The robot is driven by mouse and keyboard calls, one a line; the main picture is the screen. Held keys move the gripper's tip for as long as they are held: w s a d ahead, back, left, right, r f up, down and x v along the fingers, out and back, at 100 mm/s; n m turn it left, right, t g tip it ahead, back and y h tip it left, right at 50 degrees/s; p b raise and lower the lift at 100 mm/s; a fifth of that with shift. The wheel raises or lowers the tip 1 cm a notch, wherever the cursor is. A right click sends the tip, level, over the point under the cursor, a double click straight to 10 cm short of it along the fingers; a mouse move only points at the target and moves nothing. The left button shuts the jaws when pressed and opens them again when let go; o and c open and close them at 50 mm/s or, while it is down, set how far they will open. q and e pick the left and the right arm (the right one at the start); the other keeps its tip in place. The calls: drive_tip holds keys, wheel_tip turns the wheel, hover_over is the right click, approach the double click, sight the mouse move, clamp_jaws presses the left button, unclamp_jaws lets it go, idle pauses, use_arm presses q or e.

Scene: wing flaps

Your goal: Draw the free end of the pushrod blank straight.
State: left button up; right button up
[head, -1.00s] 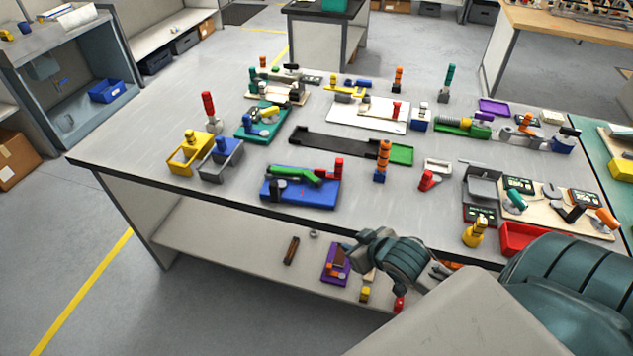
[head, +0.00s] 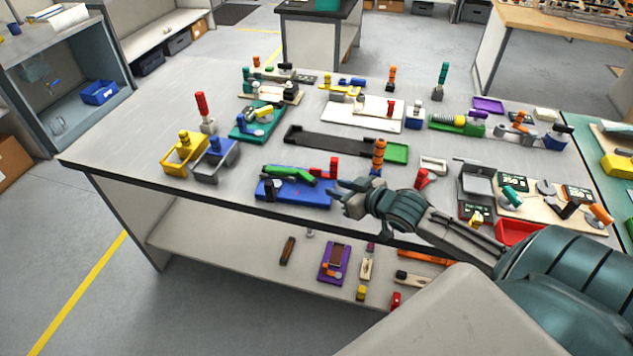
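My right gripper (head: 336,191) reaches in from the right over the front edge of the table. Its fingers look spread and empty, pointing left, beside the right end of a blue base. The blue base (head: 295,197) carries a green lever (head: 290,172) and an upright red handle (head: 333,167). I cannot make out the pushrod blank for certain among the small fixtures. My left gripper is not in view.
An orange-handled tool (head: 378,157) stands just behind my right gripper. A long black tray (head: 335,145) lies behind the blue base. Yellow (head: 180,160) and grey (head: 215,165) bins stand left. A red tray (head: 520,231) sits right. The table's left end is clear.

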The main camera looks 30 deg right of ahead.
sight(314, 181)
drive_tip(key=x, duration=0.9)
drive_tip(key=shift+f, duration=0.1)
drive_tip(key=shift+c, duration=0.5)
